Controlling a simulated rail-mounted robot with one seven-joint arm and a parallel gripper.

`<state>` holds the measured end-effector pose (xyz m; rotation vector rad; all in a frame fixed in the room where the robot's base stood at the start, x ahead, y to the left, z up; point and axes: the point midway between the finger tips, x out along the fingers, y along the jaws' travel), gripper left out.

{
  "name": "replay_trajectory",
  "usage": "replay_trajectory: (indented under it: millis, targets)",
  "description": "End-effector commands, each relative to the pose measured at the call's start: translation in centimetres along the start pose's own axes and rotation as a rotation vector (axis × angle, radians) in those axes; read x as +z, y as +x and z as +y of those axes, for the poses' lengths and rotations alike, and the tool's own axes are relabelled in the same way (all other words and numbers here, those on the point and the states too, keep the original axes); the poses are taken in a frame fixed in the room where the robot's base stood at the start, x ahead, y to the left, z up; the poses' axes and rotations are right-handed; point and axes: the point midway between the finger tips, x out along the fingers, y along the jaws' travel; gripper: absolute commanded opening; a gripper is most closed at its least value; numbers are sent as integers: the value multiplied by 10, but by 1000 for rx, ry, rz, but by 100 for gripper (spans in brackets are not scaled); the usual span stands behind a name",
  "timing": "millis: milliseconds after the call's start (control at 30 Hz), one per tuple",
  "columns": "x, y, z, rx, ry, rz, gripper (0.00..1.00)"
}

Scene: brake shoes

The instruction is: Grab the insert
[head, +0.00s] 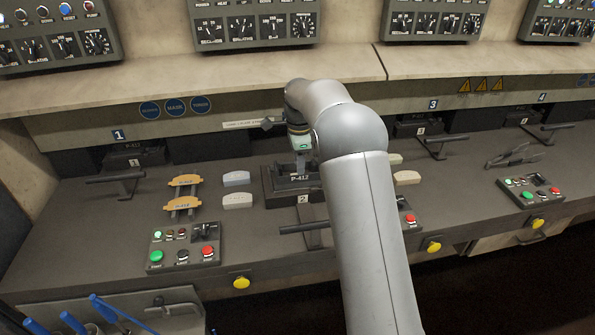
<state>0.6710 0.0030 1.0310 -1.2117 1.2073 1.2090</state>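A dark insert labelled P-412 (282,185) sits in the middle of the bench at station 2, in the head view. My gripper (301,168) points down right above the label of this block, with its fingertips at or very near its top. The fingers are small and partly merge with the block, so I cannot tell whether they are open, shut or touching it. My arm hides the right side of the block.
Pale brake pads (237,201) lie left of the block, with more at its right. Orange shoes on a stand (183,203) are further left. A button box (184,245) is in front. A lever handle (305,228) lies before the block. An overhanging shelf (190,85) runs behind.

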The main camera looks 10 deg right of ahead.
Motion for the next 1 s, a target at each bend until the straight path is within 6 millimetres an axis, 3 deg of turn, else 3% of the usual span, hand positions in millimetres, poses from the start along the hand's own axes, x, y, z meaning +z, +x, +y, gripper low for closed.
replay_trajectory:
  millis: [300,567,700,1000]
  targets:
    - [0,41,3,3,0,-1,32]
    - [0,45,3,1,0,0,32]
    - [0,45,3,1,0,0,0]
    - [0,43,2,-1,0,0,0]
